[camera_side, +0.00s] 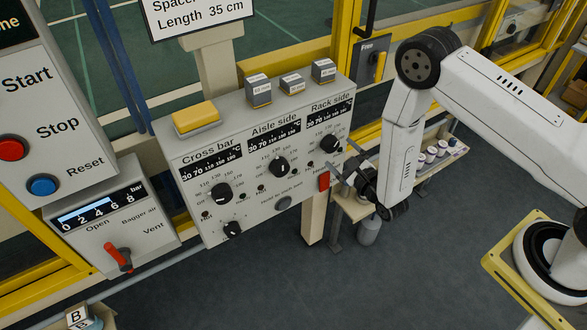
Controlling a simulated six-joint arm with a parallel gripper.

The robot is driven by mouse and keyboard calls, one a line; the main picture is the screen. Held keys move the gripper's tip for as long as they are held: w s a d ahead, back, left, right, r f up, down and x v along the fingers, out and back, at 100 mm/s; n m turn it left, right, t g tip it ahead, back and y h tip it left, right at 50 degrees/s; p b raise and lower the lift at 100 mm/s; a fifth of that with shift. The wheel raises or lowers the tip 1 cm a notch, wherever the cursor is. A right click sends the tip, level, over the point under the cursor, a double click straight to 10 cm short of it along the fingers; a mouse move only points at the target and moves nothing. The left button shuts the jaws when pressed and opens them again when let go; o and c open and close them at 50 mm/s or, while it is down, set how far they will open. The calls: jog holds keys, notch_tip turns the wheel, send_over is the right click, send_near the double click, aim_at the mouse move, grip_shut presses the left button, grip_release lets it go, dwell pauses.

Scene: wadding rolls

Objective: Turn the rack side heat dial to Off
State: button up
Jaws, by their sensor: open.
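The rack side heat dial (329,143) is a round black knob at the right of the grey control panel (212,160), under the label "Rack side". Its pointer is too small to read for certain. My gripper (338,172) is open at the panel's right edge, a little below and right of this dial and apart from it. Its fingers point left toward the panel, close to a red switch (323,181). Nothing shows between the fingers.
The aisle side dial (278,167), cross bar dial (220,193) and a small lower dial (233,229) share the panel. A yellow block (196,118) and three grey blocks sit on top. A bagger air box (115,225) with a red lever stands left. Grey floor is open below.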

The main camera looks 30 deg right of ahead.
aim_at(334, 148)
jog(key=shift+w, duration=1.8)
jog(key=c, duration=1.2)
